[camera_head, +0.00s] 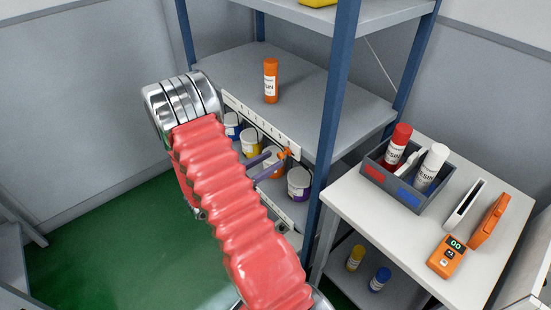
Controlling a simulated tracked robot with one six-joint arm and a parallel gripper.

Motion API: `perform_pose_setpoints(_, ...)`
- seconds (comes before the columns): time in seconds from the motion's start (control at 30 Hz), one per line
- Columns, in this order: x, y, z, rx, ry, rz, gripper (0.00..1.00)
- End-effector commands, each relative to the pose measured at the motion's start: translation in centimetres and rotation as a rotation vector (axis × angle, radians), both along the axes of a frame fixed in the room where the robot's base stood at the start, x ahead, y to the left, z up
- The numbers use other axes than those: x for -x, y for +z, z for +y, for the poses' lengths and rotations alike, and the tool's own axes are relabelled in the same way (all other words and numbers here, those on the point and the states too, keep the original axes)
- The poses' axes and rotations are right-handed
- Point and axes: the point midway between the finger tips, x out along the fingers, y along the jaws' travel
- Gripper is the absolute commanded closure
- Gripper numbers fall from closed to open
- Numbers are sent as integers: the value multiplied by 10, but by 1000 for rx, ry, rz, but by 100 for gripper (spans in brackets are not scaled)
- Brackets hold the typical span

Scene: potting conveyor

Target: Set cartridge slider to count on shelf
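An orange slider (285,153) sits near the right end of a white marked strip (262,126) along the shelf's front edge. The strip's marks are too small to read. One orange cartridge (271,82) stands upright on the shelf (315,95) behind the strip. My gripper's two purple fingers (276,160) come out from behind my red-sleeved arm and point at the slider. They are apart, with their tips close to the slider; I cannot tell if they touch it. The gripper's body and part of the strip are hidden by my arm.
Several paint cans (299,182) stand on the shelf below. A blue post (335,100) rises just right of the slider. On the white table (375,230) at right, a grey tote (397,198) holds a red and a white cartridge, beside an orange meter (446,256).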

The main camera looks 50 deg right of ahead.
Motion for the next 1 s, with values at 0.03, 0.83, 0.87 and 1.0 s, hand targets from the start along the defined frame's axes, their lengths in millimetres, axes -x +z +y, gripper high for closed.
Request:
perform_pose_setpoints(0.03, 2, 0, -7, 0, -4, 0, 62)
perform_pose_setpoints(0.83, 6, 0, -28, -1, 0, 0, 79)
perform_pose_setpoints(0.87, 6, 0, -28, -1, 0, 0, 81)
perform_pose_setpoints(1.0, 6, 0, -28, -1, 0, 0, 90)
